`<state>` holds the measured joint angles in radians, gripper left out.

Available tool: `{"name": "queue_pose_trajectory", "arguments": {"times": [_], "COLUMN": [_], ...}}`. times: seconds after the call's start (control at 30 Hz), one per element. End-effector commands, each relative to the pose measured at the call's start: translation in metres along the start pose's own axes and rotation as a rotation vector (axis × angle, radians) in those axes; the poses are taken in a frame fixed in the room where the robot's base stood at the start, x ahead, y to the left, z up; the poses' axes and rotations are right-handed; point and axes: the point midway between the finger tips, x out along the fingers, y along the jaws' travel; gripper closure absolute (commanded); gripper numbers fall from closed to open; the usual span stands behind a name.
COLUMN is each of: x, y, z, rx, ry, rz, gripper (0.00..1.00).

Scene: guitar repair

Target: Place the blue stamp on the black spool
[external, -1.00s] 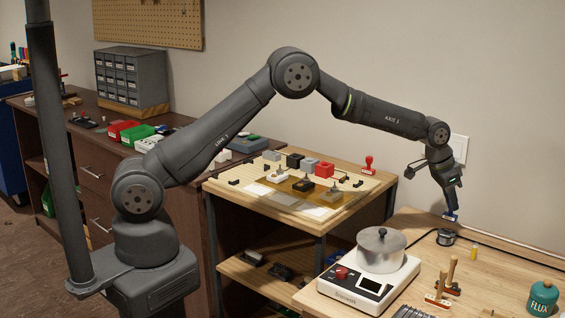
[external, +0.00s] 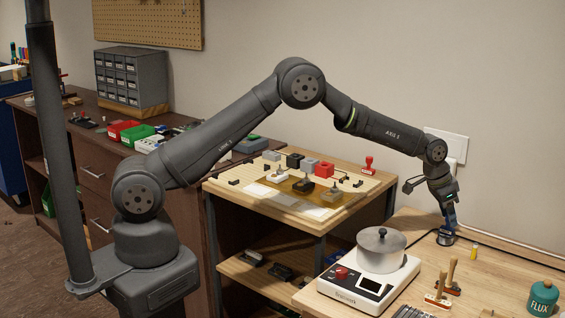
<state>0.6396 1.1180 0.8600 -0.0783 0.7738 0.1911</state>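My gripper (external: 448,208) is at the right, low over the right-hand bench, pointing down. A small blue thing, which looks like the blue stamp (external: 449,220), shows at the fingertips, and my gripper appears shut on it. The black spool (external: 446,239) sits on the bench directly below it. The stamp's lower end is at or just above the spool's top; at this size I cannot tell if they touch. The fingers hide part of the stamp.
A hot plate (external: 344,290) with a lidded pot (external: 381,250) stands left of the spool. A small yellow cylinder (external: 474,249), wooden-handled tools (external: 447,275) and a green flux can (external: 543,297) are nearby. A red stamp (external: 368,166) stands on the other table.

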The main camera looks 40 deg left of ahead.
Motion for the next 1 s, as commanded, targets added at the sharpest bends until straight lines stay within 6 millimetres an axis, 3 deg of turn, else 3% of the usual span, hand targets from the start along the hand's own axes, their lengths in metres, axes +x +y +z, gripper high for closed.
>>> {"name": "queue_pose_trajectory", "arguments": {"times": [0.37, 0.8, 1.0], "x": [-0.008, -0.088, -0.115], "y": [0.000, 0.000, 0.000], "z": [-0.002, -0.002, -0.002], "rx": [0.000, 0.000, 0.000], "ry": [0.001, 0.002, 0.001], "rz": [0.000, -0.001, 0.000], "gripper": [0.58, 0.58, 0.58]}}
